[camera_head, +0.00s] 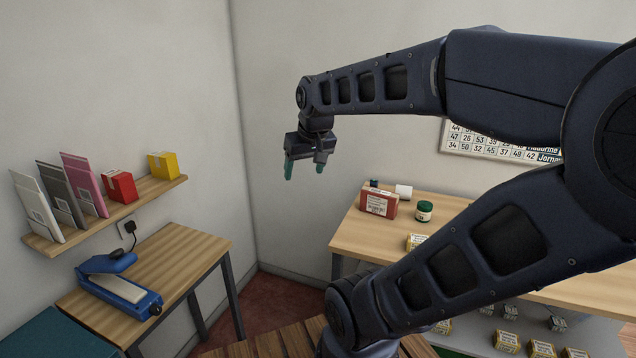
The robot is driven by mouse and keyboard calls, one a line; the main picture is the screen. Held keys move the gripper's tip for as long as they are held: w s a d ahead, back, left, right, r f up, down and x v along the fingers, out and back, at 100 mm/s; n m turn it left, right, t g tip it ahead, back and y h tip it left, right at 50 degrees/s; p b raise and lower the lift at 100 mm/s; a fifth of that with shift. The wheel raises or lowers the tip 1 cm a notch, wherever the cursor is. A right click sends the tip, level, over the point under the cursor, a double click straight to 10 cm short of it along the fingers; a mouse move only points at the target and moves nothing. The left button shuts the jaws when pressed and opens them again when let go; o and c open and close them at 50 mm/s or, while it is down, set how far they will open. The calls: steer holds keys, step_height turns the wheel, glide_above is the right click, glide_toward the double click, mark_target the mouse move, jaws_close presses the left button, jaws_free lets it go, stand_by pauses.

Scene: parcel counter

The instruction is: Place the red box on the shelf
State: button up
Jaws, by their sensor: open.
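A red box with a white label (379,201) stands on the wooden table (348,239) at the right, near its back left. A smaller red box (120,187) stands on the wall shelf (150,193) at the left, between a pink envelope and a yellow box. My gripper (305,170) hangs in the air with its green fingertips pointing down, apart and with nothing between them. It appears above and left of the red box on the table, touching nothing.
The shelf also holds several upright envelopes (62,193) and a yellow box (162,165). A blue sealing device (118,285) lies on the desk (190,250) below. A green jar (424,211) and white roll (403,191) stand near the red box. Bare shelf room is small.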

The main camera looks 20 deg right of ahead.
steer(key=shift+m, duration=0.4)
steer(key=s, duration=0.1)
steer(key=s+d+f, duration=0.1)
steer(key=s, duration=0.1)
steer(key=s+f, duration=0.1)
steer(key=shift+s+d+f, duration=0.15)
steer(key=shift+d+f, duration=0.1)
steer(key=shift+d, duration=0.15)
